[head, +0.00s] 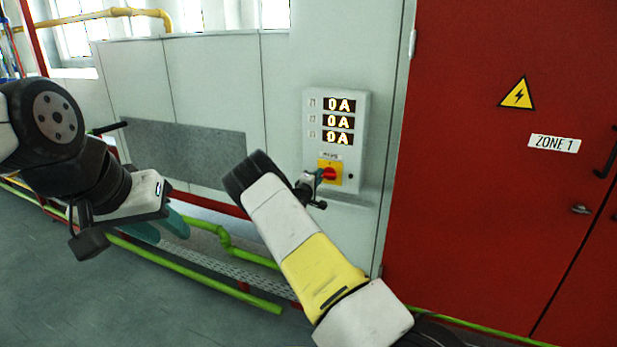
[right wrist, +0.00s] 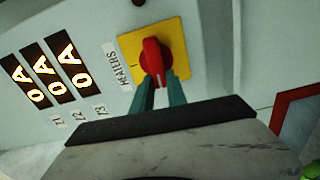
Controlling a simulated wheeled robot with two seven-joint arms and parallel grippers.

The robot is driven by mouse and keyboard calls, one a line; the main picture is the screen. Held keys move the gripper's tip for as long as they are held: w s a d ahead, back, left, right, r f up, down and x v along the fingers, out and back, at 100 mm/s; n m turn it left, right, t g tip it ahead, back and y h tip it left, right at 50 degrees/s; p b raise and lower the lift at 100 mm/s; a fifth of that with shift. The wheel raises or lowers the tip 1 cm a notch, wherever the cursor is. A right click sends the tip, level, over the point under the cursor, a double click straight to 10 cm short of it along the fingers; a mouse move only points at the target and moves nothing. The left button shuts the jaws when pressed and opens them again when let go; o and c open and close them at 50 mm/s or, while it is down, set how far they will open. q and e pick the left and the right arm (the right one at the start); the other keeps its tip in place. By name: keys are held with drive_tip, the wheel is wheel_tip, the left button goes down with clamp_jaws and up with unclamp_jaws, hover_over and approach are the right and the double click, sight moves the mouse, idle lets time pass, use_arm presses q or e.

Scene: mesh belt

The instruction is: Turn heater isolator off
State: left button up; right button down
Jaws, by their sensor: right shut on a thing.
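The heater isolator is a red rotary handle (head: 328,174) on a yellow plate (head: 336,181), low on a grey wall box (head: 355,115). In the right wrist view the handle (right wrist: 152,58) sits beside a label reading HEATERS (right wrist: 117,67). My right gripper (right wrist: 158,84) is shut on the handle, its teal fingertips on either side of it. In the head view the handle looks roughly level, partly hidden by my right gripper (head: 318,178). Three lit displays (head: 339,121) on the box read 0A. My left gripper (head: 165,231) is open and empty, away from the box at the left.
A red cabinet (head: 470,190) with a warning triangle and a ZONE 1 sign stands right of the box. Green pipes (head: 190,269) and a metal mesh strip (head: 205,245) run low along the wall. The grey floor at lower left is clear.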

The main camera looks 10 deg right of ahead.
drive_tip(key=shift+f+n, duration=0.25)
drive_tip(key=shift+n, duration=0.15)
drive_tip(key=c, duration=1.3)
unclamp_jaws()
drive_tip(key=shift+r, duration=0.1)
drive_tip(key=v, duration=0.7)
drive_tip(key=shift+s+a, duration=0.2)
drive_tip(key=shift+s, duration=0.15)
